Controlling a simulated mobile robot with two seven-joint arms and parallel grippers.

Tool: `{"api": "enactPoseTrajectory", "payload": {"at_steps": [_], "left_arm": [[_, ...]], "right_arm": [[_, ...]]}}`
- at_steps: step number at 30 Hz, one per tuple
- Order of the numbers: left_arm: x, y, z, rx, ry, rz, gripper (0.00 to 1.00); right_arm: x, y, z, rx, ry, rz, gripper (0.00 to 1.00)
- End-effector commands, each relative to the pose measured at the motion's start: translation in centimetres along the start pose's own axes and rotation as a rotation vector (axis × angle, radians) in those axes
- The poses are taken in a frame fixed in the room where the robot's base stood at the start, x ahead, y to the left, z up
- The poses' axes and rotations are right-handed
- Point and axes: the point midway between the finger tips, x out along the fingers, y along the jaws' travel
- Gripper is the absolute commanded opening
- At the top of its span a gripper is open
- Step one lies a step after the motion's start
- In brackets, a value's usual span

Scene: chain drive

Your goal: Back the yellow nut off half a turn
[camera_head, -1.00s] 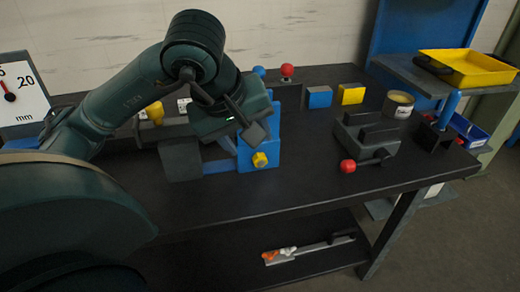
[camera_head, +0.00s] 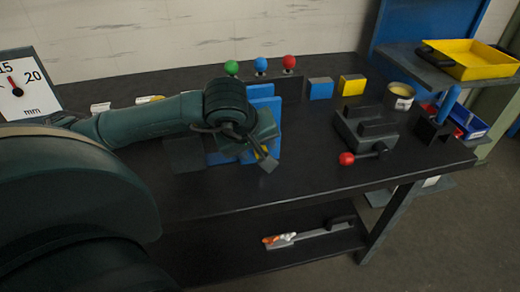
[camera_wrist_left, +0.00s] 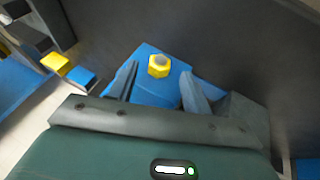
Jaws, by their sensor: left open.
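The yellow nut (camera_wrist_left: 159,66) sits on the front of a blue block (camera_wrist_left: 152,94). In the head view the nut (camera_head: 262,151) is mostly hidden by my gripper, and the blue block (camera_head: 276,108) shows behind my wrist. My left gripper (camera_head: 267,160) is in front of the block at the height of the nut. In the left wrist view its two fingers (camera_wrist_left: 159,70) stand apart on either side of the nut, with a gap on both sides. I cannot tell how far the fingertips are from the nut in depth. My right gripper is not in view.
Green (camera_head: 232,67), blue (camera_head: 261,64) and red (camera_head: 289,61) knobs stand behind the block. A dark vise-like fixture (camera_head: 366,128) with a red-knobbed lever (camera_head: 347,158) is to the right. The bench's front right (camera_head: 320,180) is clear. A dial gauge (camera_head: 22,88) stands at left.

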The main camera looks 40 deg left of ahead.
Motion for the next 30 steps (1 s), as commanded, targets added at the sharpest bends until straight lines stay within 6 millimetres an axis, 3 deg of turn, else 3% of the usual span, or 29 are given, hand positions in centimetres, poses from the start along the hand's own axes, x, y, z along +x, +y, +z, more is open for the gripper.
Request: {"api": "enactPoseTrajectory", "payload": {"at_steps": [6,17,30], "left_arm": [[2.6,0.0,0.1,0.0,-0.002,-0.001,0.49],[3.2,0.0,0.0,0.001,0.0,0.0,0.49],[3.1,0.0,0.0,0.0,0.0,0.0,0.15]], "right_arm": [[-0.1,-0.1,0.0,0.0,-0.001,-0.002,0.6],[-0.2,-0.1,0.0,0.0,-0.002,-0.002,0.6],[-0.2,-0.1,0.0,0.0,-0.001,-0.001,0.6]]}}
